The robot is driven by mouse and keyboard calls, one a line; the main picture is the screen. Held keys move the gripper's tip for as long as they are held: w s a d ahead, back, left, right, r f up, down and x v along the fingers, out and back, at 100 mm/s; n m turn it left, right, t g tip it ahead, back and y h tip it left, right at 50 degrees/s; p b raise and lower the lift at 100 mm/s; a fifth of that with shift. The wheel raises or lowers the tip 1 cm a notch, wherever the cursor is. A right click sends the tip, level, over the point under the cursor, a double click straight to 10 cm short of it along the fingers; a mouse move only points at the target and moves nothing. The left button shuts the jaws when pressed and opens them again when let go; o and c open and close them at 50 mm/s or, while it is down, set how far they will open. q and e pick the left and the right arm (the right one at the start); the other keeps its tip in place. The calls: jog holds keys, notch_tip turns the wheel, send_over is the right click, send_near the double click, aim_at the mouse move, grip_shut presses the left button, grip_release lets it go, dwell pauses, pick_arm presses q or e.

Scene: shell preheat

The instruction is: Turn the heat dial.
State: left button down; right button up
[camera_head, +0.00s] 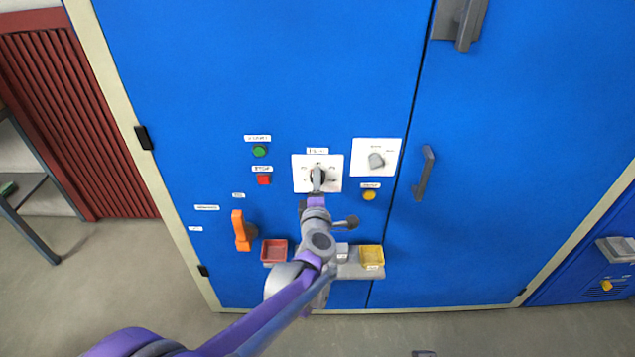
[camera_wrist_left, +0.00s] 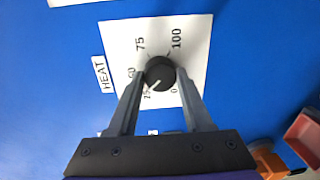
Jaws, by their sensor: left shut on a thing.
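The heat dial (camera_wrist_left: 159,72) is a round black knob with a white pointer line on a white plate (camera_wrist_left: 196,38). Its scale runs 0, 25, 50, 75, 100, and a HEAT label is beside it. The pointer line lies near the 25 mark. My left gripper (camera_wrist_left: 160,84) is shut on the dial, one finger on each side of it. In the head view the dial's plate (camera_head: 300,160) is on the blue cabinet door, and my left gripper (camera_head: 318,178) reaches it from below, hiding most of the knob. My right gripper does not show.
A second white plate with a grey knob (camera_head: 376,160) is right of the heat dial. Green (camera_head: 259,151), red (camera_head: 264,180) and yellow (camera_head: 369,195) buttons are nearby. An orange handle (camera_head: 240,230), a red tray (camera_head: 274,251) and a yellow tray (camera_head: 371,255) are lower.

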pick_arm(q)
jog(key=shift+f+n+t+h+p, duration=0.15)
jog(key=shift+n+p, duration=0.6)
jog(key=shift+n, duration=2.95)
jog(key=shift+n+t+h+p, duration=0.25)
jog(key=shift+n+p, duration=0.5)
jog(key=shift+n, duration=2.95)
jog(key=shift+c, duration=1.6)
grip_release()
jog(key=shift+a, duration=0.1)
jog(key=s, duration=1.1)
jog(key=shift+a+b, duration=0.3)
jog(key=shift+a, duration=0.05)
